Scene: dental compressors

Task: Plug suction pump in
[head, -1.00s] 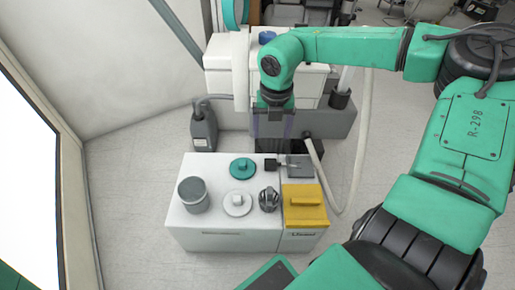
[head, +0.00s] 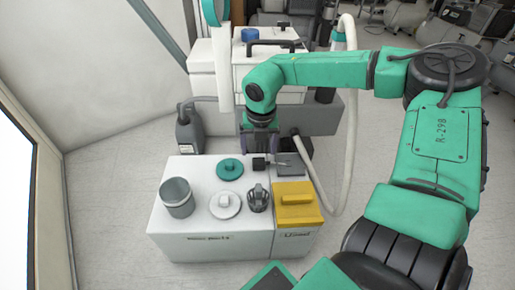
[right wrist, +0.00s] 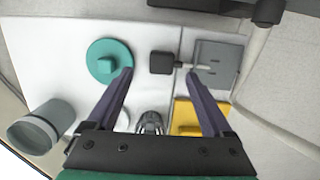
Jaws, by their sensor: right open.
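A small black plug (head: 259,163) sits on top of the white unit, left of a dark grey square socket plate (head: 290,164). In the right wrist view, the plug (right wrist: 162,63) lies between my finger lines, and a pale rod runs from it onto the grey plate (right wrist: 222,62). I cannot tell whether the plug is seated in anything. My right gripper (right wrist: 160,74) is open and empty, pointing down above the plug. In the head view, the right gripper (head: 260,148) is just behind the plug, its tips partly hard to make out. My left gripper is not in view.
The white unit (head: 210,245) also carries a grey cup (head: 177,198), a teal lid (head: 230,169), a white lid (head: 225,205), a dark basket-like part (head: 258,198) and a yellow block (head: 295,204). A white hose (head: 347,175) curves at the right. Floor at the left is clear.

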